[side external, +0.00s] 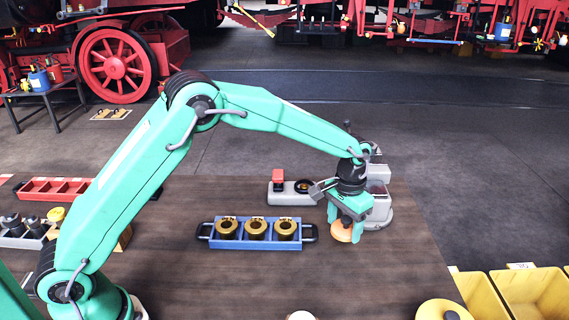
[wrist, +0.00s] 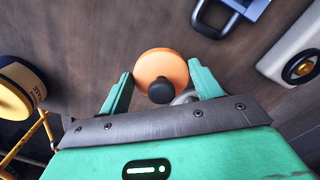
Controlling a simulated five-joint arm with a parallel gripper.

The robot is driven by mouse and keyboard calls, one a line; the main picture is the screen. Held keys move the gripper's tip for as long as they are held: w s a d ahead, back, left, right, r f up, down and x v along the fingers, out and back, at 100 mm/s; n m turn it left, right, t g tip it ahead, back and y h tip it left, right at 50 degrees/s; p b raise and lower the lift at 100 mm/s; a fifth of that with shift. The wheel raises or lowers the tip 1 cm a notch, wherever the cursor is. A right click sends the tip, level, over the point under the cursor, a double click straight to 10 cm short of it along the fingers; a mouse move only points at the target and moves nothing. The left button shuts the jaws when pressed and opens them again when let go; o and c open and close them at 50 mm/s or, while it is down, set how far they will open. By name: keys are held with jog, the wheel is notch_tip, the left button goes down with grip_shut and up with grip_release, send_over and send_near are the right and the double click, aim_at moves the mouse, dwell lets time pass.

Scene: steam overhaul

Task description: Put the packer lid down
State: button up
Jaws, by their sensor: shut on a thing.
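The packer lid, an orange disc with a black knob, shows in the wrist view (wrist: 158,66) between my gripper's two green fingers (wrist: 163,82). In the side external view my gripper (side external: 347,213) points down and is shut on the lid (side external: 341,234), at the right part of the table. The lid's underside is hidden, and I cannot tell whether it touches the table. A grey machine (side external: 378,218) stands just behind and right of my gripper, partly hidden by it.
A blue tray (side external: 255,243) with three brass pieces lies left of my gripper. A grey unit with a red block (side external: 278,176) stands behind it. Yellow bins (side external: 530,290) are at the front right. The table's front middle (side external: 230,290) is mostly clear. A yellow-and-navy can (wrist: 18,85) shows in the wrist view.

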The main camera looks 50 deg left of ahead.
aim_at(340, 231)
jog(key=shift+w+a+f, duration=1)
jog(key=shift+w+a, duration=0.2)
jog(key=shift+f, duration=2)
jog(key=shift+f, duration=0.2)
jog(key=o, duration=1)
jog(key=shift+r, duration=0.15)
notch_tip(340, 231, up, 12)
jog(key=shift+f, duration=0.15)
jog(key=shift+r, duration=0.2)
jog(key=shift+r, duration=0.1)
